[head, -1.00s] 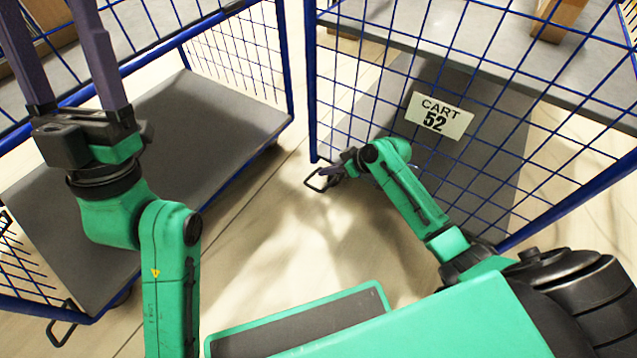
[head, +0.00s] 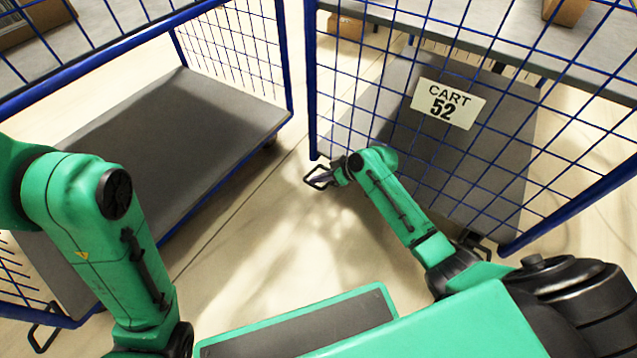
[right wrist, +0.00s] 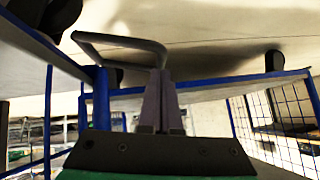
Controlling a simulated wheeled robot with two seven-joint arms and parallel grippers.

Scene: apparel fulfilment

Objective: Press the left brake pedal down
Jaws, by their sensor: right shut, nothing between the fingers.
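The left brake pedal (head: 320,178) is a dark wire loop low at the near left corner of the blue mesh cart 52 (head: 312,120). In the right wrist view the pedal (right wrist: 120,41) runs across above the fingertips. My right gripper (head: 337,177) is right beside the pedal. Its purple fingers (right wrist: 158,80) are together and empty, with their tips at the right end of the loop. I cannot tell whether they touch it. My left arm is at the left of the head view; its gripper is out of view.
A second blue cart with a grey deck (head: 170,135) stands at the left, with its own pedal (head: 45,325) at the bottom left. Another dark pedal (head: 475,242) is at the right of cart 52. Pale floor (head: 255,245) lies clear between the carts.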

